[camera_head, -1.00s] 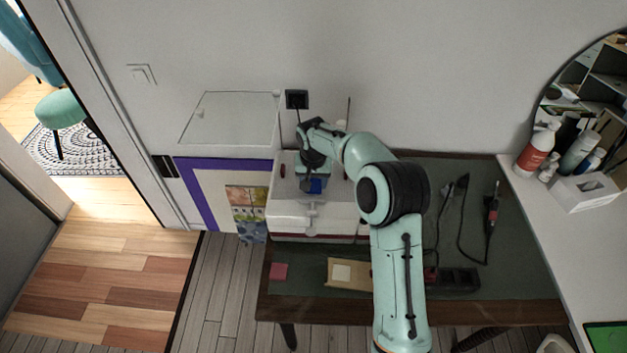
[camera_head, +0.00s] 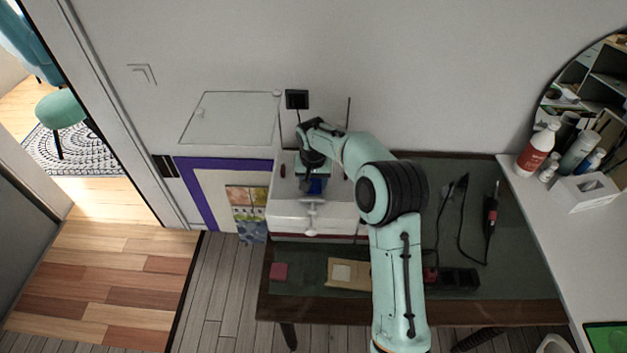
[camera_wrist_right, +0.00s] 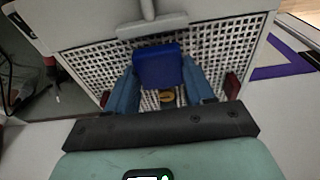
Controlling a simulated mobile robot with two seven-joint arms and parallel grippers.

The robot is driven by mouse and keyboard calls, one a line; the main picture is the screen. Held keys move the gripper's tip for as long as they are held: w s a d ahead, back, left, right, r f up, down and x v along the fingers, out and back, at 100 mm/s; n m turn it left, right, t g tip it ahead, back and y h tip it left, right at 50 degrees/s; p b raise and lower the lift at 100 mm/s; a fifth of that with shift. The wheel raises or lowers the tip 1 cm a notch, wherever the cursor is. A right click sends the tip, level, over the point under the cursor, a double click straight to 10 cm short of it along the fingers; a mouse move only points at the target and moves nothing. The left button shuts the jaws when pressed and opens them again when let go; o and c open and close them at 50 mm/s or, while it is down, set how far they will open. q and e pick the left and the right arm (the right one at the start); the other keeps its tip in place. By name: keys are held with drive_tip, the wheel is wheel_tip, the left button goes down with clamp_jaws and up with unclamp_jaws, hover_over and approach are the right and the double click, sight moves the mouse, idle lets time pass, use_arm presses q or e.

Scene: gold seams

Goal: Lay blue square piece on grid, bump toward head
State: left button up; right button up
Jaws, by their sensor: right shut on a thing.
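The blue square piece (camera_wrist_right: 158,68) is between the fingertips of my right gripper (camera_wrist_right: 160,84), which is shut on it. In the head view the blue piece (camera_head: 316,186) shows just below the right gripper (camera_head: 312,178), over the white machine. The white perforated grid (camera_wrist_right: 215,50) lies beneath the piece in the wrist view. Whether the piece touches the grid, I cannot tell. The bump is not clearly visible. A small gold-brown round thing (camera_wrist_right: 167,97) shows between the fingers. My left gripper is not in view.
The white machine's head with a handle (camera_head: 311,215) stands at the grid's near side; it shows at the top of the wrist view (camera_wrist_right: 150,24). A dark red block (camera_wrist_right: 232,86) sits at the grid's side.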

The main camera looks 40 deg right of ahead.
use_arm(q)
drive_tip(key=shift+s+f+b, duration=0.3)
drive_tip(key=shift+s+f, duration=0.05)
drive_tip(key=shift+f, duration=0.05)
use_arm(e)
drive_tip(key=shift+f, duration=0.9)
drive_tip(key=o, duration=1.2)
drive_tip(key=shift+c, duration=0.2)
drive_tip(key=shift+r+p, duration=1.35)
drive_tip(key=shift+r, duration=2.2)
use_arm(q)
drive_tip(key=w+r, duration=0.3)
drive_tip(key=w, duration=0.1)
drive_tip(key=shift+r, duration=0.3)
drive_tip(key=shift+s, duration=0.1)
